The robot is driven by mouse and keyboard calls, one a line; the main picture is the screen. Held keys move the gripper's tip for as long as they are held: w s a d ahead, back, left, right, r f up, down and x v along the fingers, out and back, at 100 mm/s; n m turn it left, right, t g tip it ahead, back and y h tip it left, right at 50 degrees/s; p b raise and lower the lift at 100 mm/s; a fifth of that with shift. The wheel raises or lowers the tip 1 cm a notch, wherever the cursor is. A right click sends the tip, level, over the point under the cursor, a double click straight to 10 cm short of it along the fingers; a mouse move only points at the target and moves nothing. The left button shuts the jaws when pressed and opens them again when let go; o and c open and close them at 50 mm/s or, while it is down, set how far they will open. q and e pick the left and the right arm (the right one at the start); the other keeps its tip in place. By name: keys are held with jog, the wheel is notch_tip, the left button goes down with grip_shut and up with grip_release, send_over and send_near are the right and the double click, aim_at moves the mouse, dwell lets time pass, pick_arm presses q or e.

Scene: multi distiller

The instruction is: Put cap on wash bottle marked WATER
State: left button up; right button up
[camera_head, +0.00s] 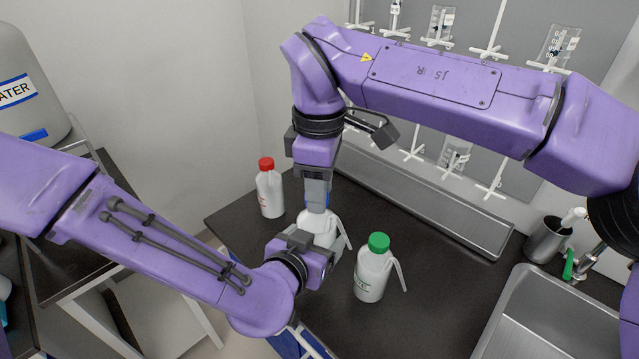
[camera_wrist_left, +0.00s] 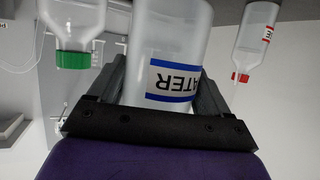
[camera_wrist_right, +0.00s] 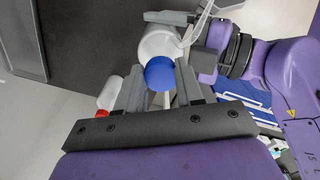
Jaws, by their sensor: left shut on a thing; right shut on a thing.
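The wash bottle marked WATER (camera_head: 318,226) stands on the dark counter; its blue-edged label (camera_wrist_left: 172,82) shows upside down in the left wrist view. My left gripper (camera_head: 318,248) is shut around its body from the side. My right gripper (camera_head: 317,196) points down over the bottle's top. It is shut on a blue cap (camera_wrist_right: 160,73), which lines up roughly with the white bottle in the right wrist view (camera_wrist_right: 158,41). I cannot tell whether the cap touches the neck.
A red-capped bottle (camera_head: 268,189) stands behind to the left, and a green-capped bottle (camera_head: 371,274) close by on the right. A metal trough (camera_head: 430,200), a drying rack (camera_head: 430,80) and a sink (camera_head: 550,325) lie further right. Counter between the green-capped bottle and sink is clear.

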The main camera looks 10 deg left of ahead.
jog(key=shift+f, duration=0.3)
jog(key=m, duration=0.5)
jog(key=shift+s, duration=0.1)
jog(key=m, duration=0.4)
jog(key=shift+s+a+m, duration=0.15)
jog(key=shift+m, duration=0.25)
jog(key=o, duration=1.1)
jog(key=shift+c, duration=0.2)
jog(key=shift+r, duration=0.1)
jog(key=shift+r, duration=2.2)
